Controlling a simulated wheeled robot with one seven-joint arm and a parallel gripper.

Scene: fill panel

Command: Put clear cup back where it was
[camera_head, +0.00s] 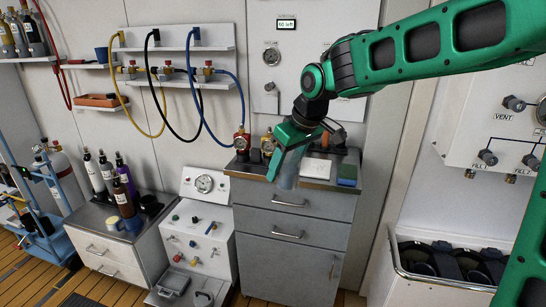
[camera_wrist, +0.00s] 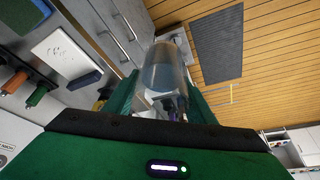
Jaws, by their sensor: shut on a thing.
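My gripper (camera_head: 290,155) is shut on the clear cup (camera_head: 287,178), holding it in the air in front of the grey drawer cabinet (camera_head: 290,225). In the head view the cup shows below the fingers, greyish and see-through, just in front of the cabinet's top edge. In the wrist view the clear cup (camera_wrist: 166,68) sits between the green fingers of my gripper (camera_wrist: 163,103), its far end pointing away from the camera. Part of the cup's near end is hidden by the gripper parts.
The cabinet top holds a blue-green block (camera_head: 347,172), a white flat item (camera_wrist: 60,52) and brass-coloured regulators (camera_head: 242,141). Several bottles (camera_head: 122,175) stand on the lower cabinet at left. A gauge panel (camera_head: 205,200) stands beside the drawers. A dark mat (camera_wrist: 217,45) lies on the wooden floor.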

